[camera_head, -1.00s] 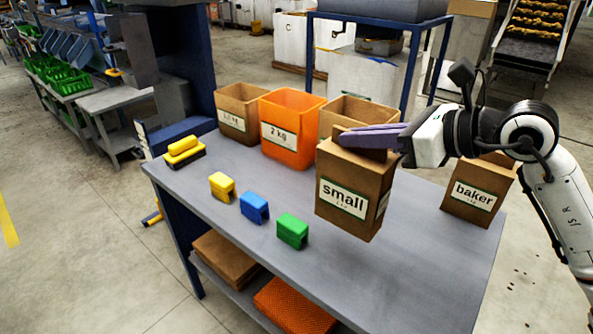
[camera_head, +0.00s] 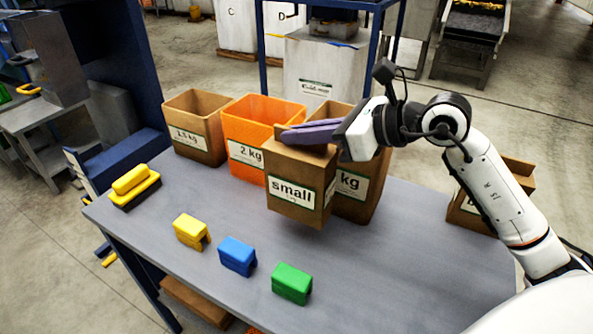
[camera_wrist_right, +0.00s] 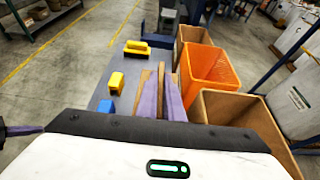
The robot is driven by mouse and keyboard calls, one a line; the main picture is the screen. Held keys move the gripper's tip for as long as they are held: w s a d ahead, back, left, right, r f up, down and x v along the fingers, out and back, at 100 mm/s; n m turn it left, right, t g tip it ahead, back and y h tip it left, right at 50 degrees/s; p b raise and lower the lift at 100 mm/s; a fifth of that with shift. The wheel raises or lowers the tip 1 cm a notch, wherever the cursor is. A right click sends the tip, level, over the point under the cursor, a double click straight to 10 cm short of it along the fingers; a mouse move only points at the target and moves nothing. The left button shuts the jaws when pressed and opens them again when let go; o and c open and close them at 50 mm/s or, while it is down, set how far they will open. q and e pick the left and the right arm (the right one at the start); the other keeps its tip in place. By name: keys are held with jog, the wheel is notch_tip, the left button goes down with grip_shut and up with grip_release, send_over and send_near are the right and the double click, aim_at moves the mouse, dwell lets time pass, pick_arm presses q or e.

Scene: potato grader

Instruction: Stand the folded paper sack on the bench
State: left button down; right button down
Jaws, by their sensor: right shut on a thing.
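A brown paper sack labelled "small" (camera_head: 296,200) is upright in the head view, in front of the orange bin and a taller brown sack. My right gripper (camera_head: 308,132) is shut on its top edge, with purple fingers that also show in the right wrist view (camera_wrist_right: 163,100). The sack's underside seems slightly above the grey bench (camera_head: 400,270), with a shadow below it. A flat brown folded thing (camera_head: 195,302) lies partly hidden on the lower shelf. A purple-tipped piece at the left edge of the right wrist view looks like my left gripper (camera_wrist_right: 22,130); its jaws are unclear.
A 1.5 kg brown sack (camera_head: 195,130), an orange 2 kg bin (camera_head: 245,152) and a brown kg sack (camera_head: 357,185) line the back. Yellow (camera_head: 191,231), blue (camera_head: 237,256) and green (camera_head: 291,283) blocks and a yellow brush (camera_head: 135,186) stand at the front and left. Bench right of the blocks is clear.

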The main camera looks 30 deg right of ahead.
aim_at(300, 161)
jog(key=shift+f, duration=2.85)
jog(key=c, duration=2.3)
grip_release()
jog(key=shift+f, duration=0.3)
jog(key=o, duration=0.4)
jog(key=shift+r, duration=0.15)
